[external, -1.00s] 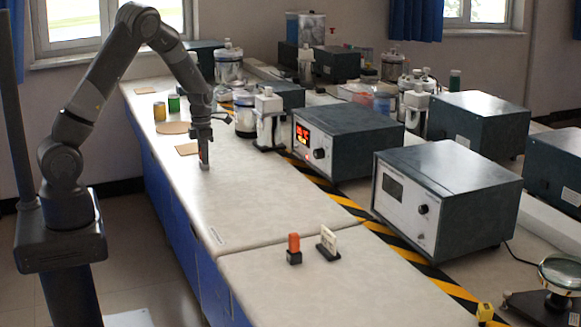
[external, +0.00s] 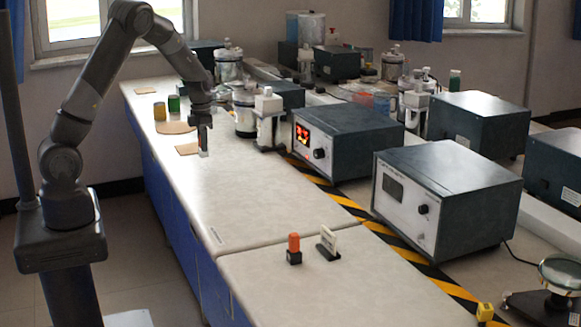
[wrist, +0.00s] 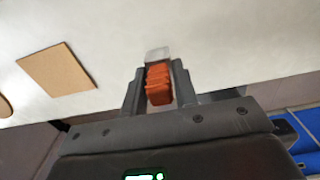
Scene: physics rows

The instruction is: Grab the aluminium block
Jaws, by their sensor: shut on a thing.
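The aluminium block is a small silvery block (wrist: 158,54) at the tips of my gripper (wrist: 158,78) in the wrist view. It also shows as a pale block (external: 203,153) under the fingers in the external view. My gripper is shut on it. A ribbed orange piece (wrist: 159,84) sits between the two fingers, just behind the block; I cannot tell whether it is part of the fingers. The gripper points down over the far part of the white bench (external: 255,205). I cannot tell whether the block touches the bench top.
A brown square mat (external: 187,149) lies close left of the block. A round mat (external: 176,128), a yellow can (external: 159,112) and a green can (external: 173,104) stand beyond. White apparatus (external: 268,120) and an instrument box (external: 345,140) line the right. The front bench is mostly clear.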

